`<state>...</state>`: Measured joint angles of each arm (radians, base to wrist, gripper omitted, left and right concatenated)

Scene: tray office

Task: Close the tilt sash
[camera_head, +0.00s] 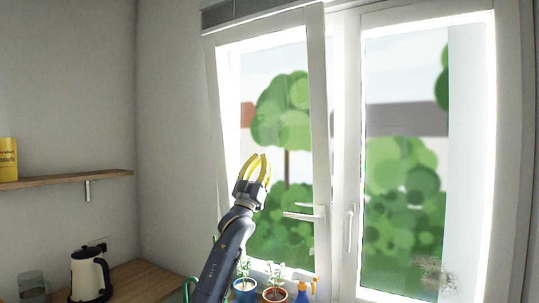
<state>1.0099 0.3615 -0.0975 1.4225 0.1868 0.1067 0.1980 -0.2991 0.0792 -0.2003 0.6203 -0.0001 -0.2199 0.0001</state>
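The tilt sash (318,110) is the white-framed left window sash. Its top leans inward, away from the window frame, and its left side shows slanted. Its handle (303,216) lies horizontal on the sash's right stile. My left gripper (261,156) points upward in front of the sash glass, left of and above the handle. Its yellow fingers come together at the tips, with nothing seen between them. I cannot tell whether it touches the sash. My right gripper is out of view.
The right sash (376,12) has a vertical handle (350,230). Potted plants (245,285) (274,293) and a blue spray bottle (303,292) stand below the tilt sash. A kettle (88,276) and a glass jug (32,287) stand lower left, under a wooden shelf (80,179).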

